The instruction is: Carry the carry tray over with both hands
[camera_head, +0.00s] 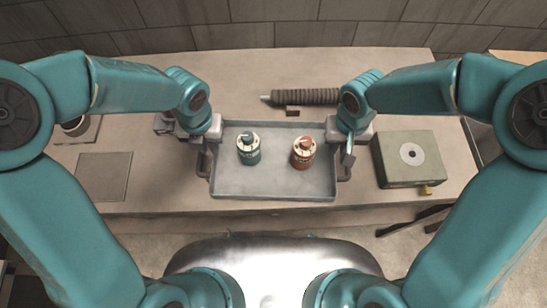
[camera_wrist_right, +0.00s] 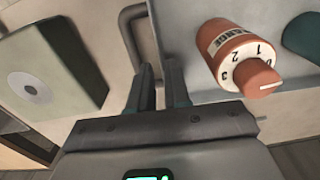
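The carry tray (camera_head: 270,188) is grey and shallow and rests on the table. It has a handle on its left side (camera_head: 203,165) and one on its right side (camera_head: 345,170). A teal-and-white dial canister (camera_head: 248,150) and an orange-and-white one (camera_head: 303,153) stand in it. My left gripper (camera_head: 204,148) is at the left handle; its fingers are too small to judge. My right gripper (camera_head: 348,152) is at the right handle. In the right wrist view its two fingers (camera_wrist_right: 160,88) are apart, with the handle (camera_wrist_right: 130,38) just beyond them.
A green box with a white disc (camera_head: 408,158) stands right of the tray, close to my right gripper. A dark ribbed mesh tube (camera_head: 305,97) lies behind the tray, with a small brown block (camera_head: 292,112) beside it. A flat grey plate (camera_head: 103,177) lies at left.

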